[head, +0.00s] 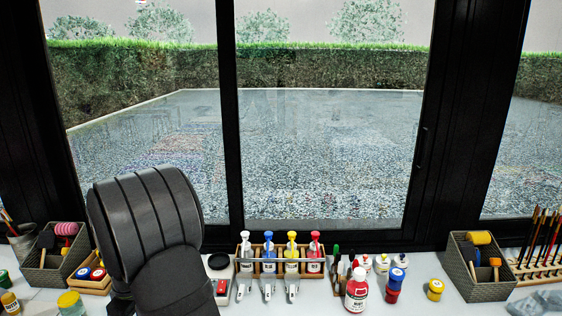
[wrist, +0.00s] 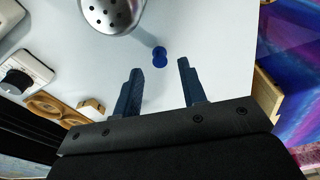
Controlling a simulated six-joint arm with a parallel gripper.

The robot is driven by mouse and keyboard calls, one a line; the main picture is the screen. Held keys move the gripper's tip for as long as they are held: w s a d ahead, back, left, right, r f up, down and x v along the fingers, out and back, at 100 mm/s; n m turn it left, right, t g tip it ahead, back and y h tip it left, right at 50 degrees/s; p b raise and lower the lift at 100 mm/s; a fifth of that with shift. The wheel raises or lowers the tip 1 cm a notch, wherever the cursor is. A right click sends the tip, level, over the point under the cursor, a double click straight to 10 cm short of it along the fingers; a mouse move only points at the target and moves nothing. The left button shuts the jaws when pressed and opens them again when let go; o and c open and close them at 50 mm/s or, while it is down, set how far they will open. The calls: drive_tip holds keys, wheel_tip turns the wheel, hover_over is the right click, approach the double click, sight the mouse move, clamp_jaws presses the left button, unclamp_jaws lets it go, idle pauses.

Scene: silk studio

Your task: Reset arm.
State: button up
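My gripper (wrist: 157,84) shows in the wrist view with its two dark blue fingers apart and nothing between them. It is above a white table (wrist: 215,45). A small blue object (wrist: 159,57) lies on the table just beyond the fingertips, apart from them. In the head view a dark segment of my arm rises at the lower left; my gripper is not seen there.
In the wrist view a perforated metal vessel (wrist: 108,12), a device with a dial (wrist: 24,75) and colourful fabric (wrist: 290,60) surround the table.

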drive_tip(key=f, duration=0.3)
drive_tip(key=shift+a+f, duration=0.2)
drive_tip(key=shift+f, duration=0.15)
drive_tip(key=shift+w+a, duration=0.1)
wheel_tip(320, 180, up, 10)
drive_tip(key=w+d+n, duration=0.2)
drive_tip(key=w+d, duration=0.2)
drive_tip(key=w, duration=0.6)
drive_tip(key=a+f, duration=0.2)
drive_tip(key=a, duration=0.1)
drive_tip(key=s+a+f, duration=0.1)
drive_tip(key=a+f, duration=0.1)
drive_tip(key=a, duration=0.2)
drive_tip(key=s+a+f, duration=0.1)
drive_tip(key=a+f, duration=0.1)
drive_tip(key=a, duration=0.2)
drive_tip(key=shift+a+f, duration=0.15)
drive_tip(key=shift+f, duration=0.1)
drive_tip(key=f, duration=0.4)
drive_tip(key=shift+a+f, duration=0.25)
drive_tip(key=shift+f, duration=0.05)
wheel_tip(320, 180, up, 3)
drive_tip(key=shift+d+r, duration=0.1)
drive_tip(key=shift+d, duration=0.05)
drive_tip(key=shift+s+r, duration=0.1)
drive_tip(key=shift+r, duration=0.55)
